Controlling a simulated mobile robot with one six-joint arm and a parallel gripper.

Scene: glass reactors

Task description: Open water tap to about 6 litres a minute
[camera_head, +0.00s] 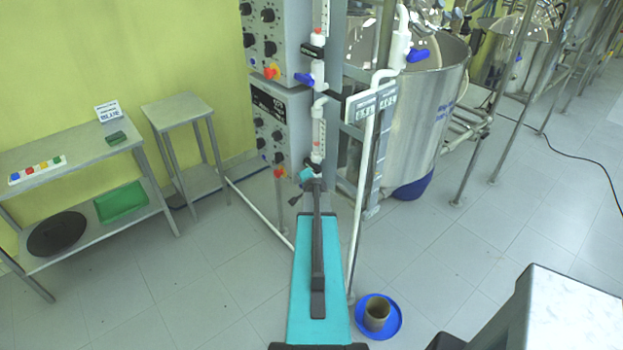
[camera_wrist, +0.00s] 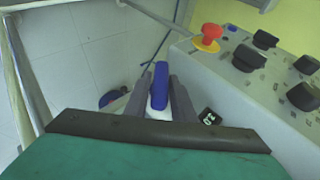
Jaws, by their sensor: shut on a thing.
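In the wrist view a blue tap handle (camera_wrist: 160,85) stands between the two grey fingers of my gripper (camera_wrist: 161,92), which is shut on it. Part of a white valve body shows below the handle. In the head view my gripper (camera_head: 309,183) is at the foot of the white vertical pipe with a clear flow meter (camera_head: 318,130); the held handle is hidden there. The meter's reading is too small to tell. Two other blue tap handles show in the head view, one above the meter (camera_head: 304,79) and one at the upper right (camera_head: 418,55).
Grey control boxes with black knobs (camera_head: 268,102) stand left of the pipe. A red stop button (camera_wrist: 207,34) is close by in the wrist view. A steel vessel (camera_head: 430,105) is at the right. A blue dish with a cup (camera_head: 396,326) sits on the floor.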

